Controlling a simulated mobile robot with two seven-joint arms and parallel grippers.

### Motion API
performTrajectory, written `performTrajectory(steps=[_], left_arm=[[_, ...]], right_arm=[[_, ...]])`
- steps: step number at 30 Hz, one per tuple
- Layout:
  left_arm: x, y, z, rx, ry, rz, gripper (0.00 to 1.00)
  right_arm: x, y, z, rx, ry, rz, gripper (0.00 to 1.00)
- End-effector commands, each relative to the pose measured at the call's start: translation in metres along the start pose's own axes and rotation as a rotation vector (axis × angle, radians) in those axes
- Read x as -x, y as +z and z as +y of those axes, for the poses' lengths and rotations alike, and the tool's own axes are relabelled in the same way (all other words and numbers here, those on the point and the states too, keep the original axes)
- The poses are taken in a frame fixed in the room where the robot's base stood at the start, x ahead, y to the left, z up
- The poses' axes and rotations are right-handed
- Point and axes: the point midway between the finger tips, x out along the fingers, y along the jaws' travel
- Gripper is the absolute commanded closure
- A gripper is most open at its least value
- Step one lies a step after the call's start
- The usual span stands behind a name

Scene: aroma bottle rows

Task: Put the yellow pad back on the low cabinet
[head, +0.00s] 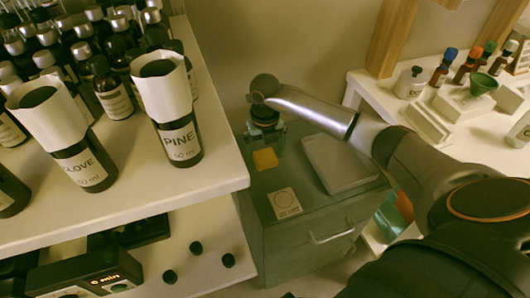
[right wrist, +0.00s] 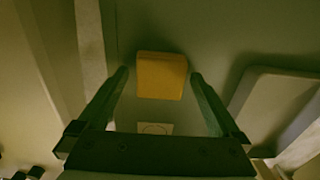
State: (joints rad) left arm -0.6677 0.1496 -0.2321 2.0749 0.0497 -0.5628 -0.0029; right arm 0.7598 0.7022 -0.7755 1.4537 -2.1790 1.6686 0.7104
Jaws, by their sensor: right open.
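The yellow pad (head: 265,158) lies on the top of the grey-green low cabinet (head: 262,182), near its left side. It also shows in the right wrist view (right wrist: 161,75), between and beyond the fingertips. My right gripper (head: 265,139) points down over the cabinet, just behind the pad in the head view. In the right wrist view its two fingers (right wrist: 159,76) are spread apart, with no contact with the pad visible. The exact height of the fingertips above the cabinet is hard to tell. My left gripper is not in view.
A flat grey slab (head: 338,162) lies right of the pad; a white card with a circle (head: 284,203) lies in front. A shelf with bottles (head: 180,140) borders the cabinet on the left. A white table with small bottles (head: 440,110) stands at right.

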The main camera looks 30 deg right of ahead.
Motion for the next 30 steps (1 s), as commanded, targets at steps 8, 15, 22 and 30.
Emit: performTrajectory(steps=[8, 15, 22, 30], left_arm=[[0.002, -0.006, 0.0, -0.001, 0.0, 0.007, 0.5], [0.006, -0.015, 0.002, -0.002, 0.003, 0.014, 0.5], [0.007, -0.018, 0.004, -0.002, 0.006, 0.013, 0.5], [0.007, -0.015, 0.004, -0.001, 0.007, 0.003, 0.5]], right_arm=[[0.012, 0.001, 0.0, 0.0, 0.0, -0.003, 0.0], [0.061, 0.001, 0.0, 0.001, 0.001, -0.005, 0.0], [0.105, 0.001, 0.0, 0.0, 0.0, -0.003, 0.0], [0.123, 0.0, 0.0, -0.001, 0.0, 0.0, 0.0]])
